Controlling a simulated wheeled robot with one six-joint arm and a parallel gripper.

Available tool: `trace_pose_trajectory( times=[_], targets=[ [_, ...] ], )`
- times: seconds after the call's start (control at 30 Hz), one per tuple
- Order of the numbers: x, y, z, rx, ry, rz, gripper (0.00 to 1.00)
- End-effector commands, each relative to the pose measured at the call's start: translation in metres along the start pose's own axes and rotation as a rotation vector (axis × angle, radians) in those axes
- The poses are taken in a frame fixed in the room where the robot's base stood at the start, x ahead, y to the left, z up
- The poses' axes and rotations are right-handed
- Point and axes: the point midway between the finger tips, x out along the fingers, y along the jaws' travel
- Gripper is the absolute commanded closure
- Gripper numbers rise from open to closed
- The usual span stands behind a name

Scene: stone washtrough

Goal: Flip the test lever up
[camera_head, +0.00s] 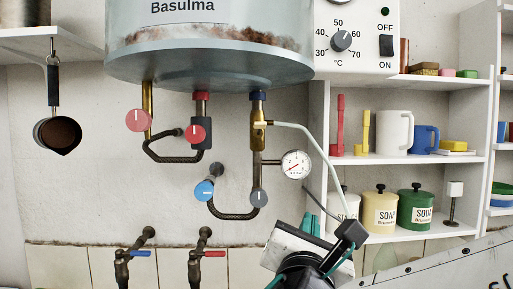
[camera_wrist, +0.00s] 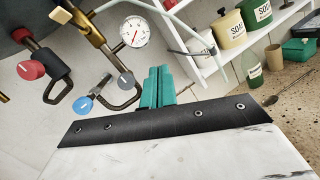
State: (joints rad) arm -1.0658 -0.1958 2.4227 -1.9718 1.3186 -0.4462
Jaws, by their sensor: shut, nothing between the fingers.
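The brass valve fitting (camera_head: 258,135) hangs under the boiler on the right pipe. A small cream tab, which looks like the test lever (camera_wrist: 61,15), sticks out from this brass fitting (camera_wrist: 86,30) in the wrist view. In the head view it is seen nearly end-on, and its exact tilt is hard to tell. My gripper (camera_head: 310,223) is below and to the right of the fitting, apart from it. Its teal fingers (camera_wrist: 158,72) are together and empty in the wrist view, pointing towards the wall.
A pressure gauge (camera_head: 296,164) and a pale tube (camera_head: 318,150) are close to the fitting. Red knobs (camera_head: 138,121), a blue knob (camera_head: 204,190) and a grey knob (camera_head: 259,198) sit on nearby pipes. Shelves (camera_head: 410,161) with mugs and tins stand right.

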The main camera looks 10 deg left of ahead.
Motion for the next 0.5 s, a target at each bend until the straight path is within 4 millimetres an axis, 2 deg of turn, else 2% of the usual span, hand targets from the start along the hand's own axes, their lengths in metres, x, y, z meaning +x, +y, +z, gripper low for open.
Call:
trace_pose_trajectory(
  times=[0.03,0.1,0.2,0.37,0.5],
  targets=[
    [-0.003,0.023,0.003,-0.058,-0.038,0.091,1.0],
    [-0.006,0.047,0.013,-0.132,-0.101,0.191,1.0],
    [-0.012,0.069,0.026,-0.203,-0.174,0.292,1.0],
    [-0.021,0.085,0.035,-0.276,-0.232,0.357,1.0],
    [-0.012,0.089,0.038,-0.284,-0.234,0.353,1.0]
  ],
)
